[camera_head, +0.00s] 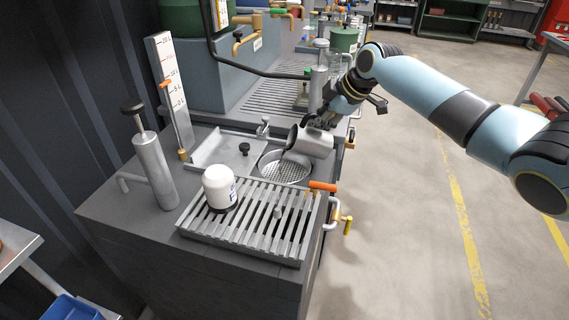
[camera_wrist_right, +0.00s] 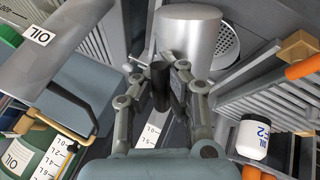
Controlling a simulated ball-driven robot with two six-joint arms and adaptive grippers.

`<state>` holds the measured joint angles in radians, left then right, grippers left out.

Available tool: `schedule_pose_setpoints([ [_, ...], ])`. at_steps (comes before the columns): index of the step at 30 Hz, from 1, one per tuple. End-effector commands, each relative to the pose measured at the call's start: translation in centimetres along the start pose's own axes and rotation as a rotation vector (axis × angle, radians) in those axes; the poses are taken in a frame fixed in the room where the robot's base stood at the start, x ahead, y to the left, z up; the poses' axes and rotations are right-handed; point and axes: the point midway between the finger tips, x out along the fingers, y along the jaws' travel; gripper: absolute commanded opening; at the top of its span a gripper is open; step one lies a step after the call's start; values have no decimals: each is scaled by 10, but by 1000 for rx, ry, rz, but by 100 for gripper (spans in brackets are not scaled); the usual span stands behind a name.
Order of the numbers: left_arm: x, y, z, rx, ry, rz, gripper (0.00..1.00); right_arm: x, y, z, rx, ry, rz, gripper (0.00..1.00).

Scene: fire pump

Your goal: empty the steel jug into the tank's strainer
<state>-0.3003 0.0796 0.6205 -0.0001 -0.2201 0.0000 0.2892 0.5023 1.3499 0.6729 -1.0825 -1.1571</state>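No stream of liquid can be made out. My right gripper (camera_head: 322,122) is shut on the jug's handle. In the right wrist view, its fingers (camera_wrist_right: 160,82) close around the dark handle, with the jug's body (camera_wrist_right: 187,32) just beyond and part of the perforated strainer (camera_wrist_right: 226,50) to its right. The jug's inside is mostly hidden. My left gripper is not in view.
A white canister (camera_head: 218,187) stands on the slatted grate (camera_head: 262,230) in front of the strainer. A hand pump (camera_head: 152,165) and a level scale (camera_head: 172,90) stand at left. An orange-handled lever (camera_head: 322,186) lies right of the strainer.

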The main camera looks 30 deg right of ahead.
Motion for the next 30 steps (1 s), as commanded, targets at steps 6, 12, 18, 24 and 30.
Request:
schedule_pose_setpoints([
  [6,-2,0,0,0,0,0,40,-1,1,-3,-8,-13,0,0],
  [12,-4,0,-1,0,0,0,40,-2,1,-5,-16,-29,-1,0],
  [18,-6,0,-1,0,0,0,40,-3,2,-7,-24,-45,-1,0],
  [24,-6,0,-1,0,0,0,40,-2,2,-9,-33,-64,-3,0],
  [30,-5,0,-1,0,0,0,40,-1,1,-11,-43,-83,-4,0],
])
